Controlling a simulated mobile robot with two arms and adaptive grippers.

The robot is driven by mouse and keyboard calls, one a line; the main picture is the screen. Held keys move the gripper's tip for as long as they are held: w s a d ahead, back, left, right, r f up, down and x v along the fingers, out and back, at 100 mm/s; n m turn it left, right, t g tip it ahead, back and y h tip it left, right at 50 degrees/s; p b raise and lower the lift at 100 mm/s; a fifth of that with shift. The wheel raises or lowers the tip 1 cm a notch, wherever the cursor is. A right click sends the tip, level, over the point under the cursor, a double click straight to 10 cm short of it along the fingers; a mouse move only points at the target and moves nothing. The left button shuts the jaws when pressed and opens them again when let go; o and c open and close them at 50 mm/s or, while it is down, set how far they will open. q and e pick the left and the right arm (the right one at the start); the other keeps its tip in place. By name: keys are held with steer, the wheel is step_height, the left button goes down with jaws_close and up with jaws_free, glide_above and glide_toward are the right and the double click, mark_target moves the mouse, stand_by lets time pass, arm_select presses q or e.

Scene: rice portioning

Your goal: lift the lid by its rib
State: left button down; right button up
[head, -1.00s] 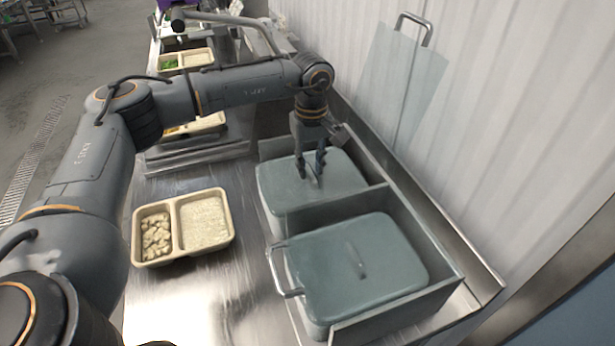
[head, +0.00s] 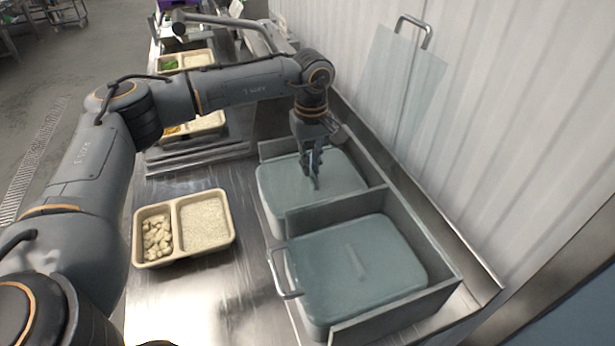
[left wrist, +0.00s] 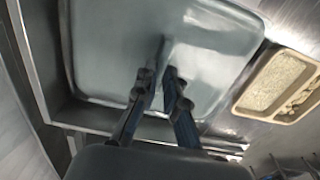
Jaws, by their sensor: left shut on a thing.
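My left gripper (head: 315,182) is shut on the rib (left wrist: 166,48) of the far grey-green lid (head: 345,178). In the left wrist view the two fingertips of the left gripper (left wrist: 160,80) stand on either side of that rib. The lid lies flat on the far bin, with no gap visible under it. A second, similar lid (head: 318,270) with its own rib (head: 357,260) covers the near bin. My right gripper is not in view.
A grey frame (head: 440,270) surrounds both bins, with a divider between them. A metal handle (head: 283,288) sticks out at its front left. A beige two-part tray (head: 190,256) with food stands left on the steel counter. A wall rises at right.

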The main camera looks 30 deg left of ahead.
mark_target(311, 168)
arm_select(q)
steer(key=shift+r+p, duration=0.95)
steer(key=shift+r, duration=0.85)
